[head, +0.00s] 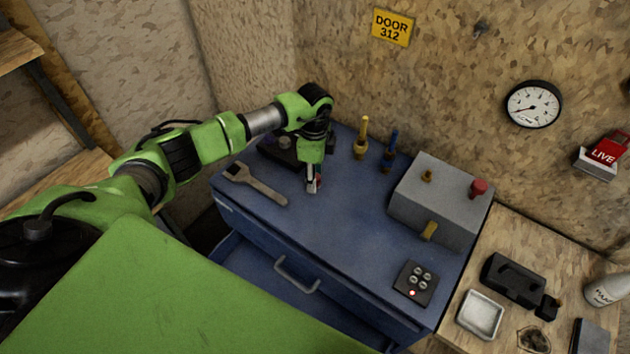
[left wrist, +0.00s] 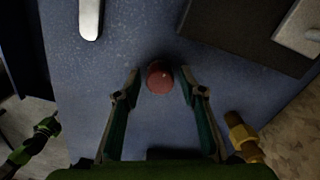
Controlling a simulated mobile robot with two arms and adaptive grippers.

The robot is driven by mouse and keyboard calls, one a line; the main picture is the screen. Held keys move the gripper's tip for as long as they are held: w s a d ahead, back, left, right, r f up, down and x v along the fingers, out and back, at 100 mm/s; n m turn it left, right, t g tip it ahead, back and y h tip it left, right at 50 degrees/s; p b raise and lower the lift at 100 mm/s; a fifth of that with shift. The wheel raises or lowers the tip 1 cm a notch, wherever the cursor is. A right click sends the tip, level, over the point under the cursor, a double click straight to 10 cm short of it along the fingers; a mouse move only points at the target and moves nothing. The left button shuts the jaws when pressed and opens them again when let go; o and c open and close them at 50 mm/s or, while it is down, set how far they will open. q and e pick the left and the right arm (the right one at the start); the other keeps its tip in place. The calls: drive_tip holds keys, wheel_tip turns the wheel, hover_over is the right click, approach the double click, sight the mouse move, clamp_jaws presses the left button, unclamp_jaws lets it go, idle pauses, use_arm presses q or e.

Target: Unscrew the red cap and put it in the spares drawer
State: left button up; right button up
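A round red cap (left wrist: 160,77) is in the left wrist view over the blue cabinet top, between the two fingertips. My left gripper (left wrist: 160,84) is open, with a gap on each side of the cap. In the head view my left gripper (head: 313,187) points down at the cabinet top, and a bit of red (head: 319,181) shows beside its fingers. A second red knob (head: 478,187) stands on the grey box. An open drawer (head: 265,272) shows at the cabinet's front. A small green and black arm (left wrist: 36,140), apparently my right one, shows low in the left wrist view; its fingers are unclear.
A spanner (head: 254,184) lies left of the gripper. A black tray (head: 284,152) is behind. A yellow-handled brass fitting (head: 361,140) and a blue-handled one (head: 390,152) stand at the back. The grey box (head: 435,195) and a black button panel (head: 415,283) are at right. The cabinet's middle is clear.

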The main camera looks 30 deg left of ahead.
use_arm(q)
drive_tip(key=m+b, duration=0.1)
drive_tip(key=m, duration=0.3)
drive_tip(key=shift+f, duration=0.1)
drive_tip(key=m+b, duration=0.2)
drive_tip(key=m, duration=0.2)
drive_tip(key=m+b, duration=0.2)
drive_tip(key=m, duration=0.2)
drive_tip(key=m+b, duration=0.1)
drive_tip(key=m, duration=0.2)
drive_tip(key=shift+m, duration=0.4)
drive_tip(key=c, duration=1)
clamp_jaws()
